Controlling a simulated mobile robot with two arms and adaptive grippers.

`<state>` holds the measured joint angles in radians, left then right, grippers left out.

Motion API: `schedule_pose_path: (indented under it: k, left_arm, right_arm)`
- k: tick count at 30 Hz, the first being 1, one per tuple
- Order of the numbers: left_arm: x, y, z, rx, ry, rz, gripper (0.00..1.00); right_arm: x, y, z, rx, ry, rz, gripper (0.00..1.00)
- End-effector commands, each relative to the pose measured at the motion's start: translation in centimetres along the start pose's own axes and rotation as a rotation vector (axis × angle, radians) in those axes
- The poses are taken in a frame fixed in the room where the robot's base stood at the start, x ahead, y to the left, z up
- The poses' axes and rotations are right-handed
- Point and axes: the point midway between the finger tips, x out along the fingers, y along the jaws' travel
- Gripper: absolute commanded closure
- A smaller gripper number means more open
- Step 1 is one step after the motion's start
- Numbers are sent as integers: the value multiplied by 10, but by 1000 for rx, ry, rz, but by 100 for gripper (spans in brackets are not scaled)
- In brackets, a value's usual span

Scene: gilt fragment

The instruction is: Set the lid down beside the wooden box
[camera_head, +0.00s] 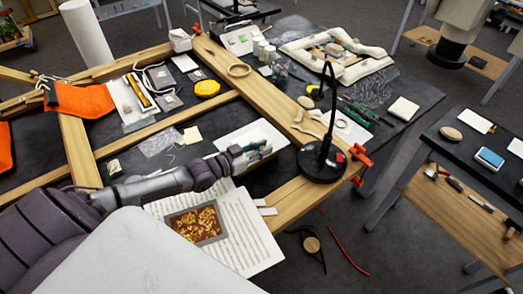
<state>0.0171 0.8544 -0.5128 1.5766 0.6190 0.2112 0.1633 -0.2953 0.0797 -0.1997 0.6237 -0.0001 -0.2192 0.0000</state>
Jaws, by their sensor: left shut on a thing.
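A shallow open box (167,221) with a greyish rim, filled with gold and brown fragments, sits on printed sheets near the front of the work table. My left gripper (262,151) is above and to the right of the box, over the table. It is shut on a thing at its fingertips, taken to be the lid. The fingers and the small picture hide most of its outline. A pale flat panel (240,137) shows right behind the fingers; whether it is held or lies on the table, I cannot tell. My right gripper is not in view.
A large wooden frame (262,98) lies across the dark table. A black lamp (323,160) stands right of my left gripper. Printed sheets (252,240) surround the box. A yellow round thing (207,88) and orange cloth (80,100) lie further back.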

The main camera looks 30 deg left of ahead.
Motion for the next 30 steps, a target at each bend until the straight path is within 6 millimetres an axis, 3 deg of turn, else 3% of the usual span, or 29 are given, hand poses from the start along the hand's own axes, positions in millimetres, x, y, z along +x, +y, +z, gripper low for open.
schedule_pose_path:
  k: [4, 14, 15, 19, 30]
  left_arm:
    - [3, 0, 13, 1, 0, -1, 100]
    - [3, 0, 18, 1, 1, 0, 100]
    - [3, 0, 18, 1, 0, 0, 77]
    - [3, 0, 17, 1, 0, 0, 55]
    - [3, 0, 21, 0, 0, 0, 55]
  right_arm:
    - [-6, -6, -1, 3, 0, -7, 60]
    - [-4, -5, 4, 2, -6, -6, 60]
    - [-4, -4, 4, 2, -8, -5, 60]
    - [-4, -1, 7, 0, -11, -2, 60]
    - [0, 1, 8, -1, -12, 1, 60]
